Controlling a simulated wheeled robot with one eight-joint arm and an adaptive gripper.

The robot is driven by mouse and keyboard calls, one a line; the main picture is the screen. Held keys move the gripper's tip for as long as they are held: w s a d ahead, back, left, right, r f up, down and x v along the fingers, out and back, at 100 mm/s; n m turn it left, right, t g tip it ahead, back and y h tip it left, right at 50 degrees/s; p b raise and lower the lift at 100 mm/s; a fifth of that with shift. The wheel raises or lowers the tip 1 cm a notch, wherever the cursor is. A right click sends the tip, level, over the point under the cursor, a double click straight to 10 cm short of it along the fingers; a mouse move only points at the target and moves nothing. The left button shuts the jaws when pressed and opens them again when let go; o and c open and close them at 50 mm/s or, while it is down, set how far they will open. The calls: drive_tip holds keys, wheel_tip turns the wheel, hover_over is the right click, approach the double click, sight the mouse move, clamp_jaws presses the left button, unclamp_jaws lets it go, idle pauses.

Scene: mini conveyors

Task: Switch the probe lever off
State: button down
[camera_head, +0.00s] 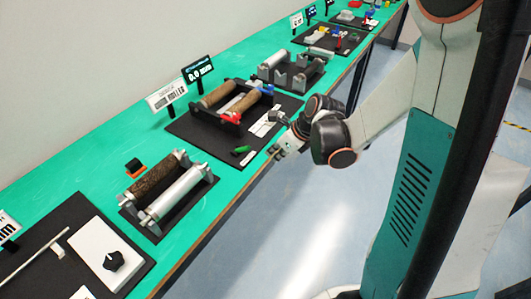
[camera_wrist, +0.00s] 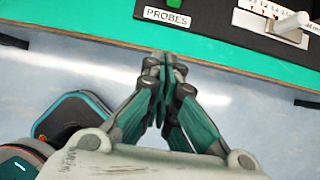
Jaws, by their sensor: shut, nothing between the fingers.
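In the wrist view a white label reading PROBES (camera_wrist: 166,17) sits at the front edge of a black board, with a small green block (camera_wrist: 175,14) directly behind it. The green block also shows in the head view (camera_head: 240,150). A light grey lever handle (camera_wrist: 291,23) stands on a white panel with markings at the upper right; I cannot tell which of the two is the probe lever. My gripper (camera_wrist: 160,62) is shut and empty, its tips in front of the bench edge and below the label in the picture. In the head view my gripper (camera_head: 277,153) is beside the bench edge.
The black board (camera_head: 190,128) carries rollers (camera_head: 218,94) and a white scale panel (camera_head: 263,127). A second roller unit (camera_head: 170,190) stands nearer on the green bench (camera_head: 90,190). A white box with a black knob (camera_head: 114,261) is at lower left. Open floor lies right of the bench.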

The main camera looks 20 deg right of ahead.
sight(259, 166)
drive_tip(key=b+x, duration=0.3)
drive_tip(key=x, duration=0.6)
drive_tip(key=shift+f+b, duration=0.15)
drive_tip(key=shift+b, duration=0.2)
drive_tip(key=shift+w+a+r, duration=0.3)
drive_tip(key=shift+r, duration=0.25)
drive_tip(key=shift+w+a+r, duration=0.25)
drive_tip(key=shift+w+r, duration=0.1)
drive_tip(key=shift+r, duration=0.2)
drive_tip(key=shift+w+a+r+b, duration=0.2)
drive_tip(key=shift+w+r+b, duration=0.15)
drive_tip(key=shift+r, duration=0.2)
